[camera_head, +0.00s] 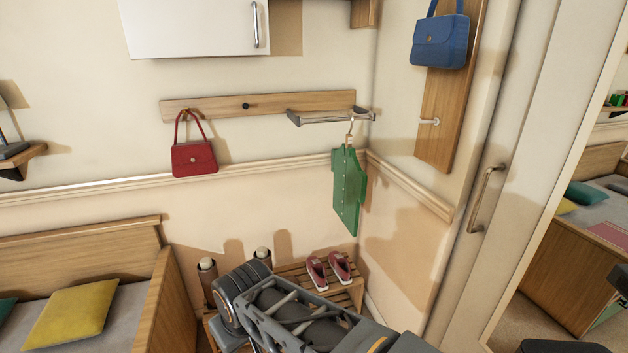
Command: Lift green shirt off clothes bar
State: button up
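The green shirt (348,192) hangs on a hanger from the grey clothes bar (330,116), near the corner of the room. The hanger's hook (350,137) shows just above the shirt's collar. The bar juts out from a wooden wall board (228,106). My arm rises from the bottom of the picture, below the shirt and apart from it. I cannot make out my gripper's fingers in this view.
A red handbag (194,159) hangs on the board's left, a blue one (440,42) on the right wall. Pink shoes (340,266) stand on a slatted wooden rack (355,290) below the shirt. A tall door handle (486,198) is at right, a bed with yellow pillow (70,315) at left.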

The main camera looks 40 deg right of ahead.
aim_at(351, 183)
jog(key=z, duration=0.45)
jog(key=i, duration=1.4)
jog(key=z, duration=0.9)
jog(key=i, duration=0.25)
jog(key=z, duration=0.15)
